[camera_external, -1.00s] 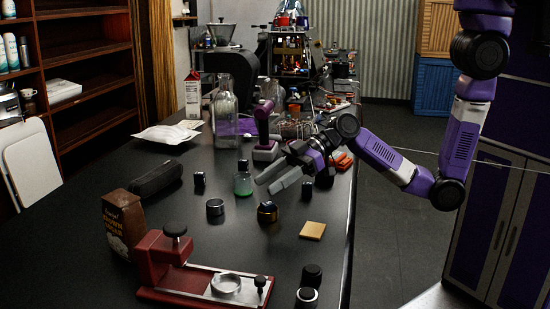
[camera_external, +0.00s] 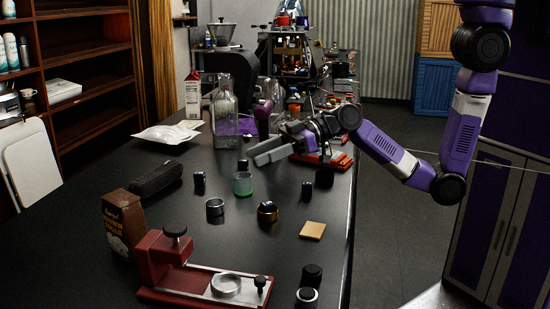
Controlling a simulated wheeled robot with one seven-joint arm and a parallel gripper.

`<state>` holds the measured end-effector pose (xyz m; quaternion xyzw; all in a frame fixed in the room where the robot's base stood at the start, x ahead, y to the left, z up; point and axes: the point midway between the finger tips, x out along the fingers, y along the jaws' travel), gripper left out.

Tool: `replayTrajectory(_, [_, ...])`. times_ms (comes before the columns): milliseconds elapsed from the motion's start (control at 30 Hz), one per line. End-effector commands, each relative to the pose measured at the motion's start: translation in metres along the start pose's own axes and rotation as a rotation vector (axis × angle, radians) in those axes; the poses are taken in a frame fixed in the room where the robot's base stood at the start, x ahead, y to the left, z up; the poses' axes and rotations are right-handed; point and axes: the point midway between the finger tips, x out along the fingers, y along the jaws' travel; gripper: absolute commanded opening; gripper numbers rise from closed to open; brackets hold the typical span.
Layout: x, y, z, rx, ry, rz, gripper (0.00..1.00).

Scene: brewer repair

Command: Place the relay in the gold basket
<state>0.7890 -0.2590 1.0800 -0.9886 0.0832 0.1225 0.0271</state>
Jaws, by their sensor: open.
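The gold basket (camera_external: 267,215) is a small round gold ring on the dark table, right of the silver basket (camera_external: 215,209). A dark shape shows within its rim; I cannot tell whether that is the relay or just the inside. Two small dark pieces stand on the table, one left of the green-bottomed glass (camera_external: 199,183) and one right of it (camera_external: 307,190); I cannot tell whether either is the relay. My gripper (camera_external: 255,154) is open, with nothing visible between its fingers. It is above the table, beyond the gold basket and apart from it.
A glass cup with green contents (camera_external: 243,187) stands near the gold basket. A yellow square (camera_external: 312,230) lies right of it. A red press stand (camera_external: 170,270) is in front, a brown bag (camera_external: 124,225) at left.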

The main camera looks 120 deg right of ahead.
Motion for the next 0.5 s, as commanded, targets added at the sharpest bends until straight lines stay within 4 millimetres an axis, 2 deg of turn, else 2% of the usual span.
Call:
replayTrajectory(100, [-0.012,0.01,-0.002,0.04,0.074,0.097,0.45])
replayTrajectory(267, [-0.036,0.001,0.011,0.076,0.148,0.181,0.45])
replayTrajectory(367, [-0.055,-0.013,0.025,0.087,0.183,0.21,0.45])
replayTrajectory(500, [-0.089,-0.042,0.046,0.087,0.223,0.223,0.45])
